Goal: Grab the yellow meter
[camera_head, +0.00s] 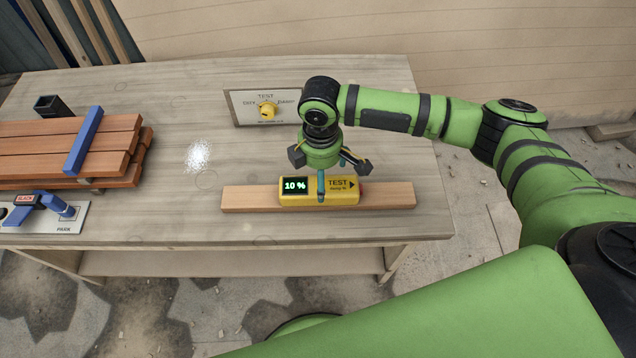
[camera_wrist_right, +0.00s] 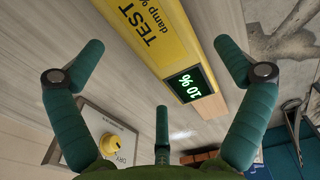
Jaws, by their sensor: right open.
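The yellow meter (camera_head: 340,191) lies on a wooden board near the front of the table. Its dark screen reads 10 % in green, and its yellow face says TEST. In the right wrist view the meter (camera_wrist_right: 165,42) shows at the top, between the two side fingers and beyond them. My right gripper (camera_head: 322,178) is open above the meter, pointing down. One finger overlaps the meter's middle in the head view; I cannot tell whether it touches. In the wrist view the right gripper (camera_wrist_right: 160,85) has nothing between its fingers. My left gripper is not in view.
The wooden board (camera_head: 390,195) lies along the table (camera_head: 240,165). A TEST panel (camera_head: 242,108) with a yellow knob (camera_head: 267,110) is behind the gripper.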

